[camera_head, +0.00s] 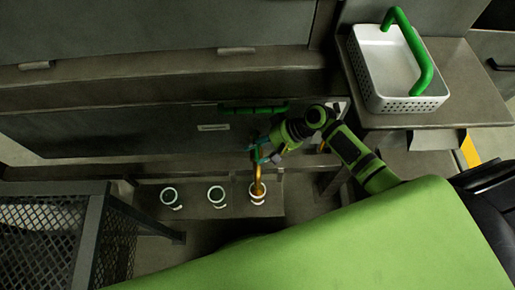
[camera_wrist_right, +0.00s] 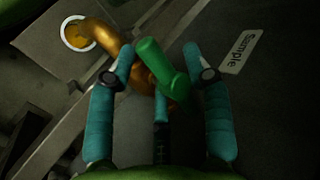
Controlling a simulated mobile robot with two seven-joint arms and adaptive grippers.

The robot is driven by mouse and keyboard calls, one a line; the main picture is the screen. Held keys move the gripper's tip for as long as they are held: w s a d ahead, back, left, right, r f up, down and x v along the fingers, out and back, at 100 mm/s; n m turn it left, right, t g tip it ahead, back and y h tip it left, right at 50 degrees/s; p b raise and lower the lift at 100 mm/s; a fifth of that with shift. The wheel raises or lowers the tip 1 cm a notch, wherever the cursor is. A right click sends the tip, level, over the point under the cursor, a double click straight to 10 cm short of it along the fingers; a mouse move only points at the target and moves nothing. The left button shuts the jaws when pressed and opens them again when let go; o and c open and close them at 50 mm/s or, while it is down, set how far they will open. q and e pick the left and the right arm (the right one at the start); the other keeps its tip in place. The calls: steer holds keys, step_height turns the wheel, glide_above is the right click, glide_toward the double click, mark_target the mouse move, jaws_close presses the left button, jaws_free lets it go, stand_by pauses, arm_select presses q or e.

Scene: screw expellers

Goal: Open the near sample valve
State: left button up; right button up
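The sample valve's green handle (camera_wrist_right: 163,68) shows in the right wrist view on top of a curved brass spout (camera_wrist_right: 103,36). My right gripper (camera_wrist_right: 160,54) is open, its teal fingers on either side of the handle with gaps; a third finger is below. In the head view my right gripper (camera_head: 264,154) is at the spout (camera_head: 258,173), and it hides most of the handle. The spout leads down to a white-rimmed cup (camera_head: 258,200) with golden content. I cannot tell whether liquid is flowing. My left gripper is not in view.
Two more white cups (camera_head: 171,198) (camera_head: 217,196) stand in a row to the left. A "Sample" label (camera_wrist_right: 241,51) is right of the handle. A white basket (camera_head: 400,103) sits on a table at upper right. A mesh frame (camera_head: 40,231) stands at lower left.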

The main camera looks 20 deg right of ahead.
steer(key=s+d, duration=0.3)
steer(key=d, duration=0.9)
steer(key=shift+r, duration=0.2)
steer(key=shift+s+f, duration=0.1)
